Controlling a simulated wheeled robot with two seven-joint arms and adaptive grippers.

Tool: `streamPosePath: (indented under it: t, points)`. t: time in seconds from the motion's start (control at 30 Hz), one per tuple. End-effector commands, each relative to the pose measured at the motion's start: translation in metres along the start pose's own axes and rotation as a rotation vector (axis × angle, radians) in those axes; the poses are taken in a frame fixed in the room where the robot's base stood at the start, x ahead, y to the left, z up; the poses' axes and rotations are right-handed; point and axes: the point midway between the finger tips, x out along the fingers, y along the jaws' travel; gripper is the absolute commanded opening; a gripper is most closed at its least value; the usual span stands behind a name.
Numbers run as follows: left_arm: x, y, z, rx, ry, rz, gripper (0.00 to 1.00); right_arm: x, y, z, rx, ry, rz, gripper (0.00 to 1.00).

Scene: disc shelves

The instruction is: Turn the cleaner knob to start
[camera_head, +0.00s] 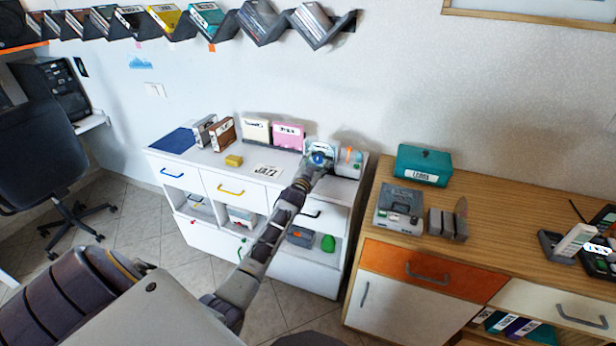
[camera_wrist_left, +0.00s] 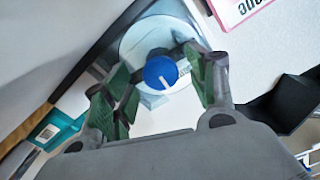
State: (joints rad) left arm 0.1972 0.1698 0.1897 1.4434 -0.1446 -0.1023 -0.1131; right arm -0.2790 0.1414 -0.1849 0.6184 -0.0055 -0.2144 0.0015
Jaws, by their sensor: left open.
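The cleaner is a pale machine (camera_head: 324,148) at the right end of the white cabinet top. Its round blue knob (camera_wrist_left: 161,72) has a white mark and sits on a pale round face (camera_wrist_left: 140,45) in the left wrist view. The knob also shows in the head view (camera_head: 318,158). My left gripper (camera_wrist_left: 160,85) is open, with its green-padded fingers on either side of the knob. I cannot tell whether they touch it. In the head view my left gripper (camera_head: 313,171) reaches the front of the cleaner and partly hides it. My right gripper is not in view.
A pink box (camera_head: 288,134) and a cream box (camera_head: 256,131) stand left of the cleaner. A grey and orange item (camera_head: 349,160) stands close on its right. A wooden cabinet (camera_head: 375,215) with a teal box (camera_head: 422,165) is further right.

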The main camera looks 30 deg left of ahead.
Motion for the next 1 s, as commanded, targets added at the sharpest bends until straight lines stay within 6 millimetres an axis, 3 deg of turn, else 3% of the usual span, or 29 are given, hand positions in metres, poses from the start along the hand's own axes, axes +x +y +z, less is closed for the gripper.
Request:
streamPosePath:
  t: [1.0]
  points:
    - [-0.084, 0.0, 0.002, 0.0, -0.003, 0.0, 0.58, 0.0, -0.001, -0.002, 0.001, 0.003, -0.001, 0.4]
